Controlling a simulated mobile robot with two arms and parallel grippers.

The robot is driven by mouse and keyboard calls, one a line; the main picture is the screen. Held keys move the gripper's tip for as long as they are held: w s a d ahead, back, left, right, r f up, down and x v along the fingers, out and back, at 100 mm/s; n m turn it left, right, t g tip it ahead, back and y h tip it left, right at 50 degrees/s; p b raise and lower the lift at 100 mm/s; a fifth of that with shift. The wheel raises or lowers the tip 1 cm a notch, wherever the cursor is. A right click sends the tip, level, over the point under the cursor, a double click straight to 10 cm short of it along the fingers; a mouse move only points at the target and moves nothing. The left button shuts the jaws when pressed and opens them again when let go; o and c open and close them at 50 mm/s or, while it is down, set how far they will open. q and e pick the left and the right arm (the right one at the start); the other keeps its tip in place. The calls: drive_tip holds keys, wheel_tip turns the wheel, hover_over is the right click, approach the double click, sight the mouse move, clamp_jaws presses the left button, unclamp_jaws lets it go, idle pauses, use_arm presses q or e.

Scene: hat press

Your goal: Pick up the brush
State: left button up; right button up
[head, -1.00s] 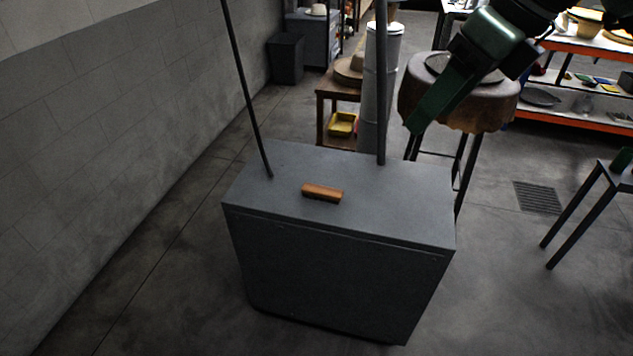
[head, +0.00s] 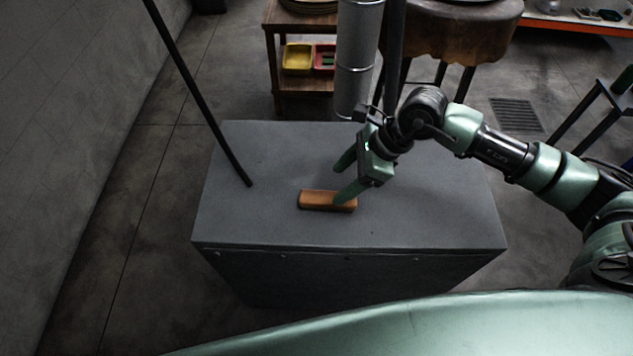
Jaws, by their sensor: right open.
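The brush (head: 318,201), a small orange-brown block, lies on the flat top of the dark grey cabinet (head: 270,225), near its middle. My right gripper (head: 341,182) reaches in from the right, its two green fingers spread apart. One finger overlaps the right end of the brush in the picture; the other is farther back, above the cabinet top. I cannot tell whether the near finger touches the brush. Nothing is between the fingers that I can make out. My left gripper is not in view.
A thin dark rod (head: 200,95) rises from the cabinet's left side. A dark post (head: 394,60) and a grey metal pipe (head: 357,60) stand behind it. A leather-covered stool (head: 450,30) and a wooden shelf with yellow and red trays (head: 297,58) are beyond. The cabinet top is otherwise clear.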

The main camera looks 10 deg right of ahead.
sight(329, 197)
drive_tip(key=shift+s+a+f+p, duration=0.1)
drive_tip(key=shift+a+f+p, duration=0.2)
drive_tip(key=shift+f, duration=0.25)
drive_tip(key=shift+s+a+f+p, duration=0.1)
drive_tip(key=shift+a+f+p, duration=0.15)
drive_tip(key=shift+f, duration=0.3)
drive_tip(key=p+x, duration=0.1)
drive_tip(key=x, duration=0.3)
drive_tip(key=shift+d, duration=0.15)
drive_tip(key=shift+w+f, duration=0.1)
drive_tip(key=shift+f, duration=0.35)
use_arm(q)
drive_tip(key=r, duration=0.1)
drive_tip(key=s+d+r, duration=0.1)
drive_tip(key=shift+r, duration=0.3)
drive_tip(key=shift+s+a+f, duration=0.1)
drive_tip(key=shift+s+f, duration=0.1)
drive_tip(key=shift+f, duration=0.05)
use_arm(e)
drive_tip(key=shift+f, duration=0.1)
drive_tip(key=shift+c, duration=0.3)
clamp_jaws()
